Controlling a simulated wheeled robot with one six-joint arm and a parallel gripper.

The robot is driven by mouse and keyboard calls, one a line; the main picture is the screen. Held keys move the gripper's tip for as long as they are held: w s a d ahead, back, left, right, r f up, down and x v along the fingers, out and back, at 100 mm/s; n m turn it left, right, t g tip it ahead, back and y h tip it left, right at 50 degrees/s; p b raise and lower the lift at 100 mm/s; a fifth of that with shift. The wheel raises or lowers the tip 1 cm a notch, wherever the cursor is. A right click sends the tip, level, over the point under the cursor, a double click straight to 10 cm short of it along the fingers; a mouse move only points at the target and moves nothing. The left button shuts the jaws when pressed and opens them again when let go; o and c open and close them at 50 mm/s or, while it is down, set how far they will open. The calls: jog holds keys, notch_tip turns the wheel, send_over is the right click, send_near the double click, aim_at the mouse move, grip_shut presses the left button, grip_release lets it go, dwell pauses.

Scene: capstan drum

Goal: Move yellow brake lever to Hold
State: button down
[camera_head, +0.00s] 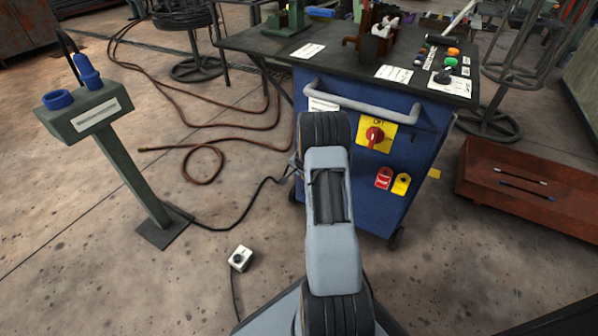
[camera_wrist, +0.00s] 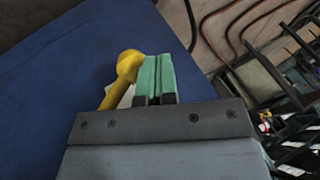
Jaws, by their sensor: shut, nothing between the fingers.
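The yellow brake lever (camera_wrist: 122,83) shows in the wrist view against the blue side of the cabinet (camera_wrist: 55,110). Its round knob is at the upper end, and its arm slants down to the left, where my gripper body hides its lower end. My gripper (camera_wrist: 154,65) has green fingers, closed together and empty, just right of the knob. I cannot tell whether they touch it. A pale plate shows partly behind the lever; no marking can be read. In the head view the lever and my gripper are not visible; my arm covers part of the blue cabinet (camera_head: 430,150).
The cabinet carries a grey handrail (camera_head: 360,103), a red rotary switch (camera_head: 375,135) and red and yellow tags. A green pedestal (camera_head: 125,160) stands left, with hoses on the floor. A rust-red tray (camera_head: 490,195) lies right. A small white box (camera_head: 241,258) sits on the floor.

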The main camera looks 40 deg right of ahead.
jog(key=shift+f, duration=0.15)
dwell(0.4)
jog(key=w+a+r+p, duration=0.4)
jog(key=a+r+p, duration=0.2)
jog(key=r+p, duration=0.5)
jog(key=shift+a+r, duration=0.3)
jog(key=shift+a, duration=0.05)
